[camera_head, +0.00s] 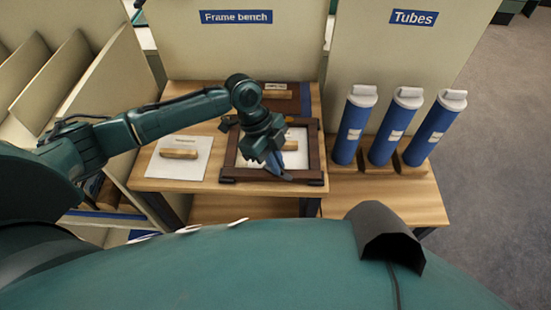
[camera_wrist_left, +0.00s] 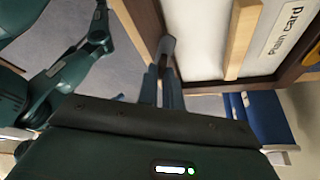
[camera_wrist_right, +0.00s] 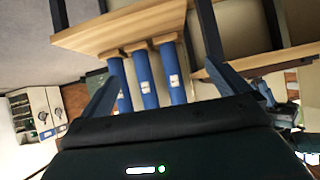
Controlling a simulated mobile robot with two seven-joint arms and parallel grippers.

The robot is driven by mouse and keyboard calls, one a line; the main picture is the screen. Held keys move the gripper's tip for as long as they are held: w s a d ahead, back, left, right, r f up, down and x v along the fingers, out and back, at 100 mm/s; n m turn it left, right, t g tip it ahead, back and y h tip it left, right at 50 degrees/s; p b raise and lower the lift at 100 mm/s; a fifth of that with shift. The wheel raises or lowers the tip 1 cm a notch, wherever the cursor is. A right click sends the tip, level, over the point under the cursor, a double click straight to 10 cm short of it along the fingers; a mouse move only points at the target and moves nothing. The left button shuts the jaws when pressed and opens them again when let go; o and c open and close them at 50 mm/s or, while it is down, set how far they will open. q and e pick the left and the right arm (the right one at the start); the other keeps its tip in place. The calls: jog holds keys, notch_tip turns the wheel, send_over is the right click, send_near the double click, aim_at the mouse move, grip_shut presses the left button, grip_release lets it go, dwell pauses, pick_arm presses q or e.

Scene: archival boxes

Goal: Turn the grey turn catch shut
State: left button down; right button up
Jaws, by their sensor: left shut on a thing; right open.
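My left gripper (camera_head: 284,176) is over the near bar of the dark wooden frame (camera_head: 315,155) on the bench. In the left wrist view my left gripper (camera_wrist_left: 161,72) is shut on the grey turn catch (camera_wrist_left: 168,46), which sits at the frame's edge. The catch is mostly hidden by the gripper in the head view, so I cannot tell its exact angle there. A white card marked "Plain card" (camera_wrist_left: 283,35), with a wooden bar (camera_wrist_left: 241,40), lies inside the frame. My right gripper (camera_wrist_right: 163,72) is open and empty, away from the frame.
Left of the frame a white sheet with a wooden bar (camera_head: 180,153) lies on the bench (camera_head: 150,183). Behind the frame is a brown board with a wooden bar (camera_head: 277,94). Blue tubes (camera_head: 390,140) stand in wooden holders at the right. Upright panels close off the back.

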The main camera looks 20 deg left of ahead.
pick_arm(q)
jog(key=m+g, duration=0.1)
jog(key=m, duration=0.2)
jog(key=m+g+y+b, duration=0.1)
jog(key=m, duration=0.2)
jog(key=shift+w+d, duration=0.1)
jog(key=shift+w, duration=0.1)
jog(key=m+y, duration=0.1)
jog(key=m, duration=0.2)
jog(key=m+g+y+b, duration=0.1)
jog(key=m, duration=0.1)
jog(key=shift+d+m, duration=0.1)
jog(key=shift+m, duration=0.3)
jog(key=c, duration=1.6)
grip_release()
jog(key=shift+o, duration=0.2)
jog(key=b+v, duration=0.1)
jog(key=v, duration=1.2)
jog(key=shift+w+d, duration=0.1)
jog(key=shift+w, duration=0.05)
